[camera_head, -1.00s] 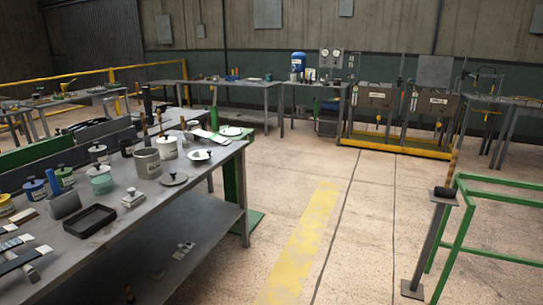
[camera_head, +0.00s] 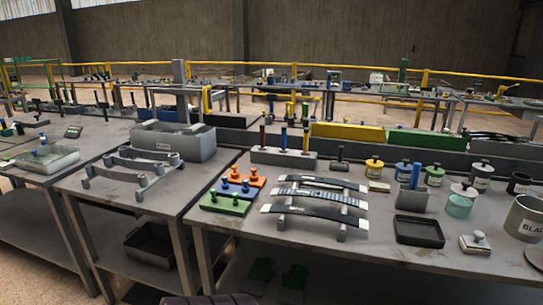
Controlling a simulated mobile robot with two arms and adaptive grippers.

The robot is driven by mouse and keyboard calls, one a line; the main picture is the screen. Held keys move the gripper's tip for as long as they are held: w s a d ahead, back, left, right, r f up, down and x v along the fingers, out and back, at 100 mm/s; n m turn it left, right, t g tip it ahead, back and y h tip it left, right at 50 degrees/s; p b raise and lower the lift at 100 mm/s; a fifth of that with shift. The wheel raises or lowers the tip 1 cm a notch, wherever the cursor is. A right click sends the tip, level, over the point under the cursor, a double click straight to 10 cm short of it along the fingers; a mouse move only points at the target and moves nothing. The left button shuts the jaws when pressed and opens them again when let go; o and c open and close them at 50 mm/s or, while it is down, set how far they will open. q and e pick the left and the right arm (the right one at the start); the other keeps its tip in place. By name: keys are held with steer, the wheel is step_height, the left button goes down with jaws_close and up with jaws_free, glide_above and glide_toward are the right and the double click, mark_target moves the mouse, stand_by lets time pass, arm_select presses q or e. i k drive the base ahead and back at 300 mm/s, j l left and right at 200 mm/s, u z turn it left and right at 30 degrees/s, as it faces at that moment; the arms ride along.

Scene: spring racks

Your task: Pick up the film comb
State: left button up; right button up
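I cannot single out the film comb with certainty. On the near right bench (camera_head: 385,262), a small pale block with a round knob (camera_head: 474,243) lies beside a black shallow tray (camera_head: 418,232). A small beige block (camera_head: 379,187) lies behind the racked leaf springs (camera_head: 315,196). A dark handled tool (camera_head: 340,160) stands farther back. Any of these is too small to name surely. Neither of my grippers is in view.
The bench also holds orange and green knobbed plates (camera_head: 227,203), small paint pots (camera_head: 374,166), a grey cup (camera_head: 410,197) and a large grey can (camera_head: 525,220). An empty rack (camera_head: 135,173) and a grey tank (camera_head: 173,143) stand on the bench to the left.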

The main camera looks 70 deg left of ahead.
mark_target(341, 148)
steer(key=u, duration=1.9)
